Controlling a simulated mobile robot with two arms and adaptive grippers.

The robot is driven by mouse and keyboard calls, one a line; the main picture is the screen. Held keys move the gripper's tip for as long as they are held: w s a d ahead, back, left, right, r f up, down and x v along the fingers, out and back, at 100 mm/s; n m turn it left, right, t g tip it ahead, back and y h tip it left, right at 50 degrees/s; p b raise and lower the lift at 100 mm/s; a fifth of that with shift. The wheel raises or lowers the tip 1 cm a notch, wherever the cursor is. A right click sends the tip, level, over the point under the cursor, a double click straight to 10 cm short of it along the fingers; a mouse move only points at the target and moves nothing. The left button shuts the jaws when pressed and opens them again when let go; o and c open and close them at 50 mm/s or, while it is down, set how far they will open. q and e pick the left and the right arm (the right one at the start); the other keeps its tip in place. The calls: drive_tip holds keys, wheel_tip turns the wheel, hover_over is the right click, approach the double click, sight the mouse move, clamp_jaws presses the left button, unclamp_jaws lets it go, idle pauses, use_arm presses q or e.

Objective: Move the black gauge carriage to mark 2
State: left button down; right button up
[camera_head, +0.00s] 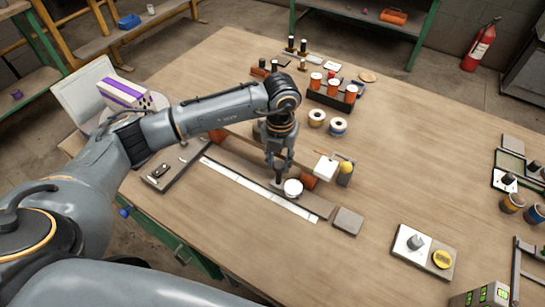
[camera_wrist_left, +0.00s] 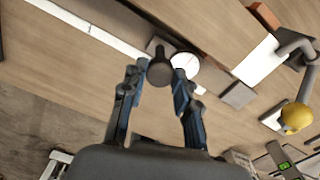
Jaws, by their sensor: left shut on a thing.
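The black gauge carriage (camera_head: 278,179) shows as a small dark upright piece under my left gripper (camera_head: 279,164), beside a long white marked strip (camera_head: 250,188). In the left wrist view, its dark round knob (camera_wrist_left: 159,72) sits between the fingertips of my left gripper (camera_wrist_left: 160,82), which is shut on it. The white strip (camera_wrist_left: 88,30) runs to the upper left there, with thin tick marks. I cannot read any numbers, so I cannot tell which is mark 2. A white round disc (camera_head: 293,188) lies right beside the carriage. My right gripper is not in view.
A grey square block (camera_head: 347,221) lies past the strip's right end. Cups in a black rack (camera_head: 331,97) are farther back. The table's right middle is clear.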

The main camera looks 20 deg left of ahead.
use_arm(q)
drive_tip(key=c, duration=1)
unclamp_jaws()
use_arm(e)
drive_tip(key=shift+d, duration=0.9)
use_arm(q)
drive_tip(key=shift+r, duration=0.1)
wheel_tip(320, 180, up, 12)
drive_tip(key=shift+f, duration=0.1)
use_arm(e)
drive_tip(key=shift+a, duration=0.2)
use_arm(q)
drive_tip(key=shift+f, duration=0.1)
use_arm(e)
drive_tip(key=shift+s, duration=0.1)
